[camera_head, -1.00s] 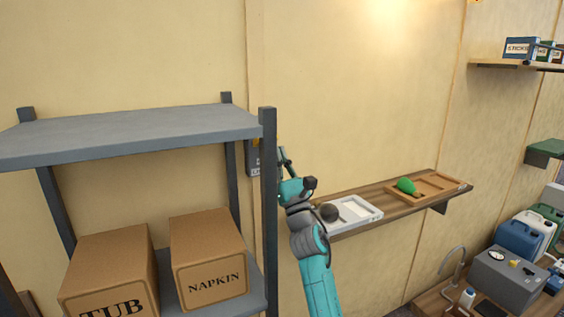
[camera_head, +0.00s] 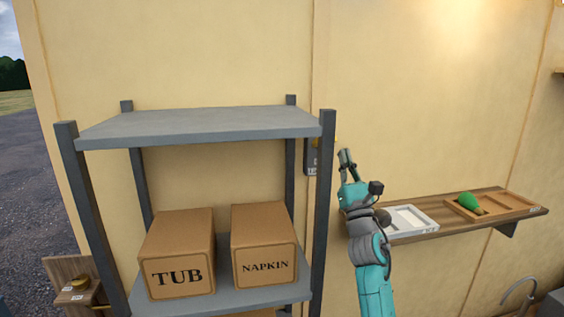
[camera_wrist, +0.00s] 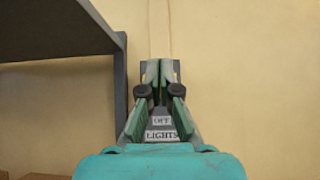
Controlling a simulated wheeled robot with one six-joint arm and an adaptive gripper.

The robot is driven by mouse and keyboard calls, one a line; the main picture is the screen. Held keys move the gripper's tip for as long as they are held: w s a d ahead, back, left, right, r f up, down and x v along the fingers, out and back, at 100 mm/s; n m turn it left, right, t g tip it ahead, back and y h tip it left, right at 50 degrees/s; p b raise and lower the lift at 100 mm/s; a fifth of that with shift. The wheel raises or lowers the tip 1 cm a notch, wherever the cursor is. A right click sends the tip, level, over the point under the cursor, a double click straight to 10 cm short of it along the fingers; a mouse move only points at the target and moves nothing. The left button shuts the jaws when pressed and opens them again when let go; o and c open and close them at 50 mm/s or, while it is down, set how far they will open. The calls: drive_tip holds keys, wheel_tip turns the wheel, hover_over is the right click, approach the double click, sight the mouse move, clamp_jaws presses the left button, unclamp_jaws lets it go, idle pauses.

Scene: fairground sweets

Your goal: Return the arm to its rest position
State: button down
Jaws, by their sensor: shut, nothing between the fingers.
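My gripper (camera_head: 345,155) is raised at the end of my teal arm, just right of the shelf rack's front post. Its fingers are shut and empty. In the wrist view my gripper (camera_wrist: 155,68) points at the wall, in front of a grey switch box (camera_wrist: 162,134) marked "OFF" and "LIGHTS". The switch box (camera_head: 311,160) also shows in the head view, left of the fingers and partly behind the post. Whether the fingertips touch it, I cannot tell.
The grey rack (camera_head: 200,126) holds a TUB box (camera_head: 178,272) and a NAPKIN box (camera_head: 265,262). A wall shelf (camera_head: 440,228) at right bears a white tray (camera_head: 415,221) and a wooden tray (camera_head: 517,205) with a green item (camera_head: 469,202). Open wall lies above my arm.

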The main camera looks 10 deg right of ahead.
drive_tip(key=s+a+f+m+g, duration=0.2)
drive_tip(key=s+f+m, duration=0.5)
drive_tip(key=f, duration=0.5)
drive_tip(key=s+a+f+m+g+h, duration=0.15)
drive_tip(key=s+f+m, duration=0.25)
drive_tip(key=s+f, duration=0.6)
drive_tip(key=s+a+f+m+g+y, duration=0.1)
drive_tip(key=s+a+f+m+g, duration=0.15)
drive_tip(key=s+f+m, duration=0.75)
drive_tip(key=s+a+f+m+g, duration=0.1)
drive_tip(key=s+f+m, duration=0.2)
drive_tip(key=s+f, duration=0.35)
drive_tip(key=s+a+f+m+g, duration=0.15)
drive_tip(key=s+f, duration=0.25)
drive_tip(key=s, duration=0.6)
drive_tip(key=s+r+m+g, duration=0.2)
drive_tip(key=s+m, duration=0.9)
drive_tip(key=s, duration=0.8)
drive_tip(key=shift+s+a+r+g, duration=0.15)
drive_tip(key=shift+a+r+g, duration=0.1)
drive_tip(key=shift+g, duration=0.6)
drive_tip(key=shift+h, duration=0.25)
